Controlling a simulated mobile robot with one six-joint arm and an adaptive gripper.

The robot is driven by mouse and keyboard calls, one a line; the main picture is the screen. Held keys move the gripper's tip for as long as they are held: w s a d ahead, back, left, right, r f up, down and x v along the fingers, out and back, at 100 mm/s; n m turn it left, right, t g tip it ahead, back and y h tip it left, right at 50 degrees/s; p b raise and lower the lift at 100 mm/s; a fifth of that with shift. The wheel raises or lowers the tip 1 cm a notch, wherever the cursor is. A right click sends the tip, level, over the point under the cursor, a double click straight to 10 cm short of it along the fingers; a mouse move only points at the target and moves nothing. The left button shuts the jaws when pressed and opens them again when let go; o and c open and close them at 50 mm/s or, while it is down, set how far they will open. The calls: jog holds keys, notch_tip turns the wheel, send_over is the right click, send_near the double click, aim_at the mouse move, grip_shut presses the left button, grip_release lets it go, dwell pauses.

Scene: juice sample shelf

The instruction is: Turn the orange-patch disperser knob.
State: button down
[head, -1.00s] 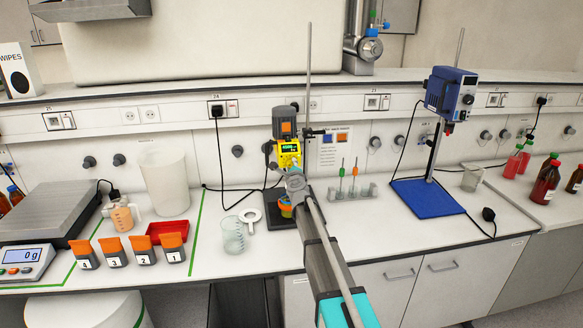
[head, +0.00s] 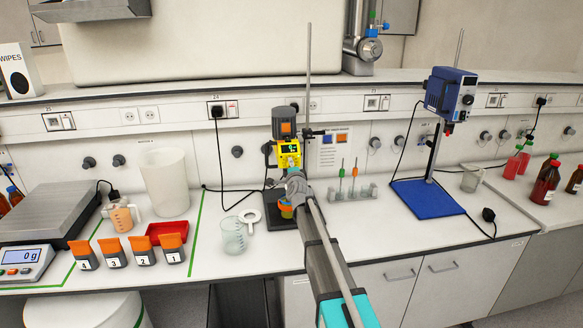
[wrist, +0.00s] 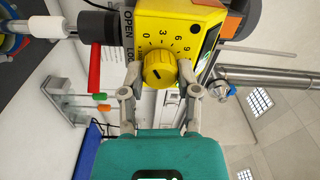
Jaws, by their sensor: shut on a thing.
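The disperser with the orange patch (head: 286,127) stands at mid-bench, with a yellow control head (head: 290,154) and a small lit display. In the wrist view its round yellow knob (wrist: 158,71) has a short dark mark and a dial numbered 0, 3, 6 and 9 beside it. My gripper (wrist: 160,84) has one finger on each side of the knob and is shut on it. In the head view my arm comes from the front, and my gripper (head: 293,183) hides the knob.
A beaker (head: 234,235) and a white ring (head: 250,216) are left of the disperser. A tube rack (head: 352,193) and a blue-based stirrer stand (head: 427,197) are to the right. Numbered orange-topped containers (head: 143,250) stand at the front left.

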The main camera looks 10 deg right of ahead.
dwell(0.4)
jog(key=shift+c, duration=1.6)
grip_release()
jog(key=shift+m, duration=0.4)
